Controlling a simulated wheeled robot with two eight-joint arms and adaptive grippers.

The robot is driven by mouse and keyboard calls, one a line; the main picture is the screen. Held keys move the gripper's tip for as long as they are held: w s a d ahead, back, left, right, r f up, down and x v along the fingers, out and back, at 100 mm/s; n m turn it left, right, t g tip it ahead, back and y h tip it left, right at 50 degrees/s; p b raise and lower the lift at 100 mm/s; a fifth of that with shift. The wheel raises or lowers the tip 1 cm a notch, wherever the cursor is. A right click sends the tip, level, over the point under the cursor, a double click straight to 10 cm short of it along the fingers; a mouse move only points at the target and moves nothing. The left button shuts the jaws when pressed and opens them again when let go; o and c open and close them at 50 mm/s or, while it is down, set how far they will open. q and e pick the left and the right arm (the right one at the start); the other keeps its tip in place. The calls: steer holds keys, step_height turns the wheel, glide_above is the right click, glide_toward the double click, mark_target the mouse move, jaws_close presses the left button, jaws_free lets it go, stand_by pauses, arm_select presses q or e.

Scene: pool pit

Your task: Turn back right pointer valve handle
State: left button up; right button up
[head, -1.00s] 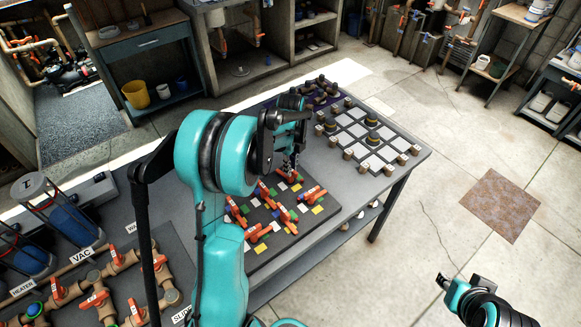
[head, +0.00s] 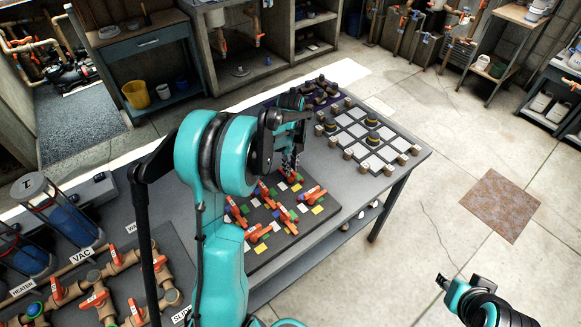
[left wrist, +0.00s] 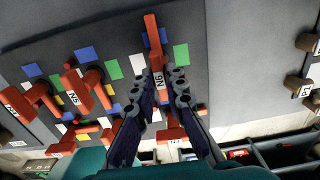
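A dark board (head: 279,236) on the grey table holds several orange-red pointer valve handles among coloured square marks. My left gripper (head: 291,167) points down over the board's far corner. In the left wrist view my left gripper (left wrist: 159,74) has its two fingers apart, one on either side of an orange-red pointer handle (left wrist: 153,38) with a white label. The gap is narrow; firm contact does not show. Other labelled handles (left wrist: 76,94) stand to the left. Which handle the task calls right is not readable. My right gripper (head: 449,283) is low at right, away from the table; its opening is unclear.
Behind the valve board, a panel of pale squares with knobs (head: 366,137) fills the table's right end. A pipe-and-valve panel (head: 100,285) lies at lower left. Open floor with a rusty plate (head: 501,205) is to the right.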

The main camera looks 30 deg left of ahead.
arm_select(q)
steer(key=shift+o, duration=1.2)
step_height(320, 180, up, 12)
